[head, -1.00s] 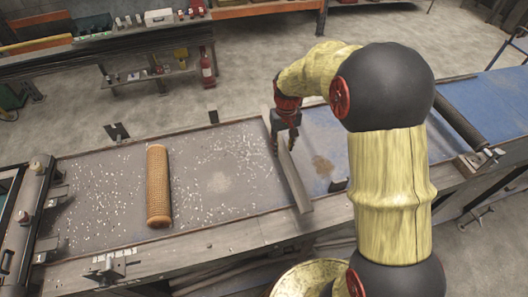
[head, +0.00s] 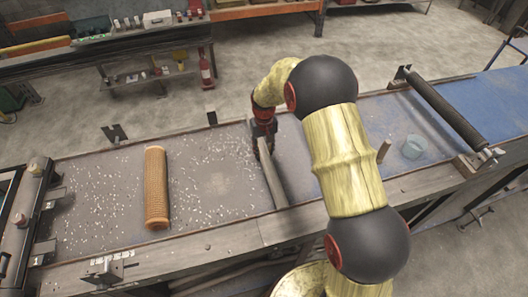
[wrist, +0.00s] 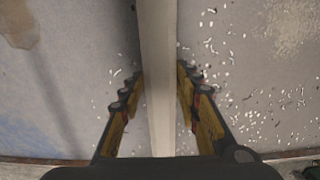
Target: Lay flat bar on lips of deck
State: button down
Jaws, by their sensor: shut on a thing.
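The flat bar (head: 273,184) is a long grey strip lying across the deck (head: 215,180), its near end close to the deck's front lip (head: 225,238). My gripper (head: 264,146) is shut on the bar toward its far part, and it hides the bar's far end in the head view. In the wrist view the bar (wrist: 157,80) runs straight up the picture between my two fingers (wrist: 160,88). I cannot tell whether the bar touches the lips or hangs just above them.
Upright brackets (head: 115,133) stand along the back edge.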

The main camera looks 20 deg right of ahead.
jog(key=shift+w+f, duration=0.1)
jog(key=shift+f, duration=0.2)
jog(key=shift+f, duration=0.1)
jog(key=c, duration=1.3)
grip_release()
jog(key=shift+f, duration=0.1)
